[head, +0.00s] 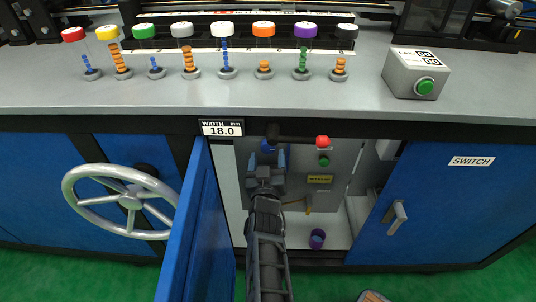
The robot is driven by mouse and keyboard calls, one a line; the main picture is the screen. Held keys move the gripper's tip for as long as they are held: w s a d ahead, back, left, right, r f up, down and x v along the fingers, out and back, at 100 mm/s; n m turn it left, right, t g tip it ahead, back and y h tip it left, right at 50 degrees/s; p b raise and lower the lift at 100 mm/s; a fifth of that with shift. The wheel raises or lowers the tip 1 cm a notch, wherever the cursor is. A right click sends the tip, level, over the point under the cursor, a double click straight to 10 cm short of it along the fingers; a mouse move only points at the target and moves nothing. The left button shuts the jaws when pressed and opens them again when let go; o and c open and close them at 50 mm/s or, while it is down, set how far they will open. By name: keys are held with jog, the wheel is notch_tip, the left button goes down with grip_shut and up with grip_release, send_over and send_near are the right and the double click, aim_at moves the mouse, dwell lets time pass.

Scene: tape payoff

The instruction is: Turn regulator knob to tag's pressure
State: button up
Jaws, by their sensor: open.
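An open cabinet under the counter shows a grey panel (343,165). My gripper (267,160) is inside the cabinet in front of this panel, with its two fingers apart. A small blue part (268,146), perhaps the regulator knob, shows just beyond and between the fingertips. I cannot tell whether the fingers touch it. A yellow tag (320,179) with dark writing is on the panel to the right of my gripper. Its writing is too small to read. My arm and gripper hide the panel's lower left part, and no gauge reading is visible.
A green button (324,162) is below that tip. The open blue door (190,225) stands close left of my arm. A handwheel (130,203) is at left.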

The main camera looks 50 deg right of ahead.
jog(key=shift+x, duration=1.3)
jog(key=c, duration=1.1)
jog(key=shift+o, duration=0.2)
jog(key=shift+f+m+b, duration=0.15)
jog(key=shift+m+b, duration=0.45)
jog(key=shift+m, duration=0.8)
jog(key=o, duration=1.1)
jog(key=shift+a, duration=0.1)
jog(key=shift+c, duration=0.2)
jog(key=p+v, duration=0.1)
jog(key=v, duration=0.6)
jog(key=shift+s+a, duration=0.25)
jog(key=shift+s, duration=0.05)
